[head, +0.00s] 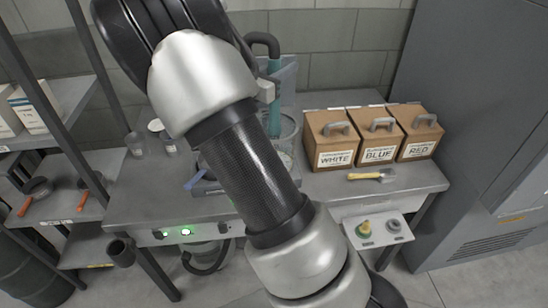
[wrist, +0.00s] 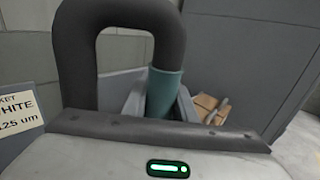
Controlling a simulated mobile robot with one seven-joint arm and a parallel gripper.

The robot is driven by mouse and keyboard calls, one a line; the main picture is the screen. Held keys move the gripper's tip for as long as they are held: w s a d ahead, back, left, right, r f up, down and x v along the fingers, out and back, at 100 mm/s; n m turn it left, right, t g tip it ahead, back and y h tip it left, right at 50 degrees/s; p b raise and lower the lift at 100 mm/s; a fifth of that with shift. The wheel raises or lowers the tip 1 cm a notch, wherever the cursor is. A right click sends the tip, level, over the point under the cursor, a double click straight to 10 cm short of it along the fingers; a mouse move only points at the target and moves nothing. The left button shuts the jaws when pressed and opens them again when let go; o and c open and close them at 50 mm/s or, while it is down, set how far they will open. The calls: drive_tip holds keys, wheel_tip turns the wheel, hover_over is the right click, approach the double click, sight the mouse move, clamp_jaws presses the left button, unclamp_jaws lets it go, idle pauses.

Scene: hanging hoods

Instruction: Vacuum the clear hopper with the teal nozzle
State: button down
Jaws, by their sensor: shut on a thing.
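The teal nozzle (head: 273,122) stands upright at the back of the bench, with a dark hose (head: 262,39) curving from its top. In the wrist view the teal nozzle (wrist: 163,92) sits between the grey fingers of my gripper (wrist: 162,103), which is shut on it. The hopper's contents are mostly hidden.
Three brown boxes labelled WHITE (head: 333,143), BLUE (head: 377,138) and RED (head: 418,134) stand right of the hopper. Clear cups (head: 160,137) stand at left. A grey cabinet (head: 480,130) bounds the right side.

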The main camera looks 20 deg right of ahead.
wheel_tip(320, 180, up, 6)
drive_tip(key=p, duration=0.4)
drive_tip(key=shift+r, duration=0.25)
idle(0.6)
